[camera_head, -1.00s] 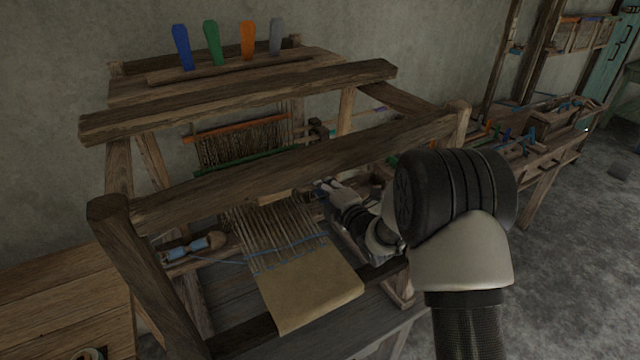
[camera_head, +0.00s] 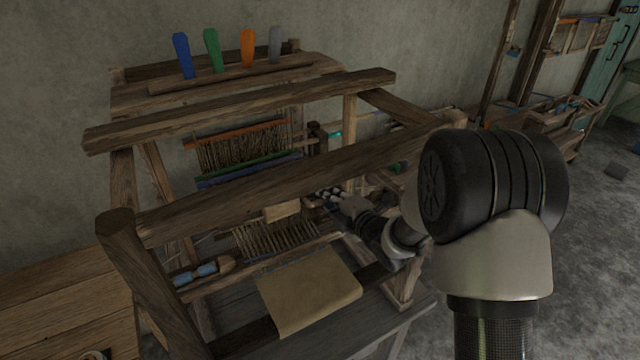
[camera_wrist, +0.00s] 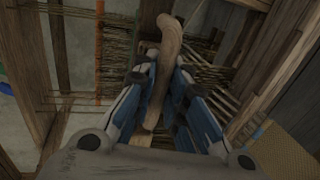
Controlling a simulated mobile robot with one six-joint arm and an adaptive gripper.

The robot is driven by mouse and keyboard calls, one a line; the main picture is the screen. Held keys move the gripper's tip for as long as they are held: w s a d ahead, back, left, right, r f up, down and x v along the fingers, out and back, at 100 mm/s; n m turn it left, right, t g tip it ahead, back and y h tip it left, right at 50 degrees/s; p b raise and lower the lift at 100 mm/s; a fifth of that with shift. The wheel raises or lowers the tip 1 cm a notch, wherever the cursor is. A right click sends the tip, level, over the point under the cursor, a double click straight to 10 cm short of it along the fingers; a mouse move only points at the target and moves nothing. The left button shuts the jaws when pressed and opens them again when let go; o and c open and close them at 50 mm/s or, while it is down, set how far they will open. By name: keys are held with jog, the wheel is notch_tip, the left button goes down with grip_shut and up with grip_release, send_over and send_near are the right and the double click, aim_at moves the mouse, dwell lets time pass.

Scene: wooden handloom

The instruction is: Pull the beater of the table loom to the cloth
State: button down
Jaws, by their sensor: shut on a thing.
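The wooden table loom shows in the head view. Its tan cloth (camera_head: 310,290) lies at the front, with pale warp threads (camera_head: 275,236) behind it. A wooden cross bar (camera_head: 300,250), seemingly the beater's lower bar, lies close to the cloth's back edge; I cannot tell if it touches. In the wrist view, my gripper (camera_wrist: 163,75) is shut around a curved wooden piece (camera_wrist: 170,38), seemingly the beater's handle, between its blue-sided fingers. In the head view my gripper (camera_head: 326,195) reaches under the upper front beam; its grip is too small to make out there.
The loom's upper front beam (camera_head: 300,180) and left front post (camera_head: 145,280) surround the work space. A blue-wound shuttle (camera_head: 200,272) lies left of the warp. Coloured levers (camera_head: 213,50) stand on top. Another bench (camera_head: 560,125) is at right, with floor between.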

jog(key=s+d+r+g+h+p, duration=0.1)
jog(key=s+d+r+g+p, duration=0.1)
jog(key=s+d+p, duration=0.1)
jog(key=shift+s+d+h+p, duration=0.25)
jog(key=shift+s+p, duration=0.35)
jog(key=shift+s, duration=0.35)
jog(key=shift+s, duration=0.15)
jog(key=c, duration=2)
grip_release()
jog(key=shift+s+d, duration=0.1)
jog(key=shift+o, duration=0.5)
jog(key=shift+s+d+r, duration=0.15)
jog(key=shift+s+r, duration=0.05)
jog(key=shift+r, duration=0.05)
jog(key=v, duration=1.1)
jog(key=shift+d+r, duration=0.15)
jog(key=shift+r, duration=0.05)
jog(key=shift+s, duration=0.15)
